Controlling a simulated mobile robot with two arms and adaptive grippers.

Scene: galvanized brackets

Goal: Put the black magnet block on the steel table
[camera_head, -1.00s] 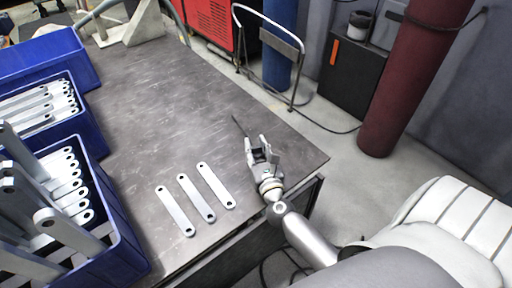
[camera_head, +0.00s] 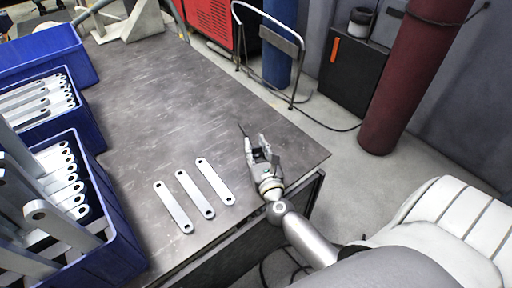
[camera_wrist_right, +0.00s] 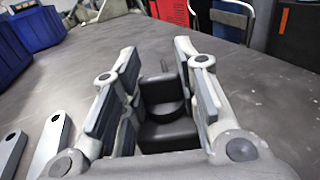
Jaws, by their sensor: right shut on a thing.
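My right gripper (camera_head: 262,152) is above the right part of the steel table (camera_head: 150,95), near its right edge. It is shut on a black block (camera_wrist_right: 163,100), taken to be the magnet block, which shows between the two fingers in the right wrist view. In the head view the block is mostly hidden by the fingers, and a thin dark piece sticks out past the fingertips. I cannot tell whether the block touches the table top. My left gripper is not in view.
Three flat galvanized brackets, among them the nearest one (camera_head: 215,182), lie on the table left of my right gripper. Blue bins (camera_head: 118,235) with brackets line the left side. A light angled stand (camera_head: 140,22) is at the far end. The table's middle is clear.

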